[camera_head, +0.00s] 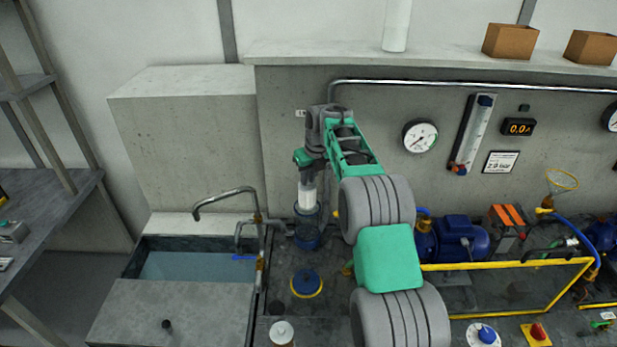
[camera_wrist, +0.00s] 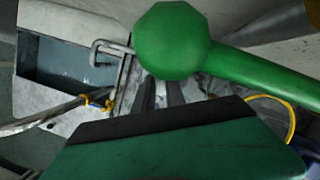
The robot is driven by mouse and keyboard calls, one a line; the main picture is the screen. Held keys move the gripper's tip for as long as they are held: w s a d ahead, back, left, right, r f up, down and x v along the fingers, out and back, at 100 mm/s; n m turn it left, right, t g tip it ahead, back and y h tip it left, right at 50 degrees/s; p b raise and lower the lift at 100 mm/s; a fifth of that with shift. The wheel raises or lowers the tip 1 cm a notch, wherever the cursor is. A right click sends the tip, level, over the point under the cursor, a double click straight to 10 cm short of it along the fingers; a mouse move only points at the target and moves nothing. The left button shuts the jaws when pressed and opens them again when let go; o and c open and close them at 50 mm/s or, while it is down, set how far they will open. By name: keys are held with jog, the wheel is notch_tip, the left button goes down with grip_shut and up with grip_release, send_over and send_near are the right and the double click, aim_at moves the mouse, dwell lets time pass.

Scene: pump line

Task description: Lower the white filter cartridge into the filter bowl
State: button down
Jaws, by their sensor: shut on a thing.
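The white filter cartridge (camera_head: 307,195) hangs upright below my gripper (camera_head: 309,174), which is shut on its top end. The filter bowl (camera_head: 307,228), clear with a dark blue base, stands directly beneath it on the counter. The cartridge's lower end is at or just inside the bowl's rim; I cannot tell how deep. My gripper's dark fingers (camera_wrist: 162,95) show there only partly, and the cartridge and bowl are hidden.
A sink (camera_head: 195,266) with a bent metal tap (camera_head: 225,200) is at the left. A dark blue round cap with a yellow ring (camera_head: 306,284) lies in front of the bowl. A white-topped jar (camera_head: 282,332) stands nearer. Blue pumps (camera_head: 460,240) and a yellow frame (camera_head: 510,316) are right.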

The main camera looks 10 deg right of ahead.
aim_at(309, 206)
jog(key=shift+f+b, duration=1.85)
jog(key=shift+f, duration=4.4)
jog(key=c, duration=1.3)
grip_release()
jog(key=shift+c, duration=1.2)
